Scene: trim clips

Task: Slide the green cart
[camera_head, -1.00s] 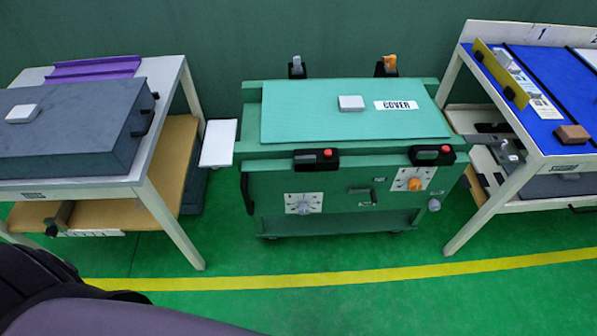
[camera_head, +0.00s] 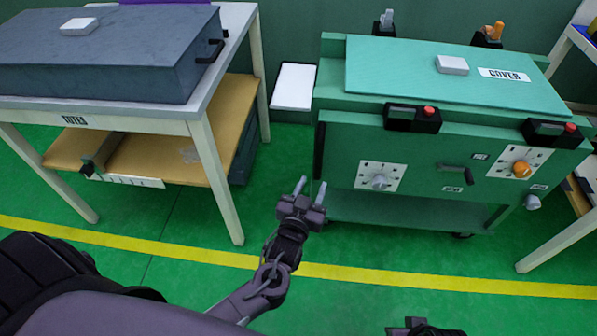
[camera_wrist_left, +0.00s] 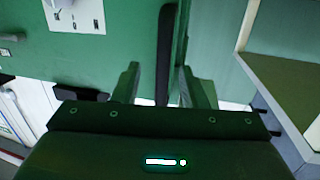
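The green cart (camera_head: 440,165) stands at the right of the head view, with a lighter green lid marked COVER (camera_head: 420,75) on top. A black upright handle (camera_head: 319,150) is at its left front edge. My left gripper (camera_head: 311,187) is open, its fingers pointing toward that edge, below the handle in the picture. In the left wrist view, the black bar (camera_wrist_left: 165,50) lies ahead, in line with the gap between the open fingers (camera_wrist_left: 163,85). I cannot tell whether they touch it. Only a dark piece of my right gripper (camera_head: 425,327) shows at the bottom edge.
A white table (camera_head: 215,110) with a grey case (camera_head: 120,60) and a wooden lower shelf stands at left. A white panel (camera_head: 293,86) is between table and cart. Another table (camera_head: 570,230) is at right. Green floor with a yellow line (camera_head: 360,272) is clear in front.

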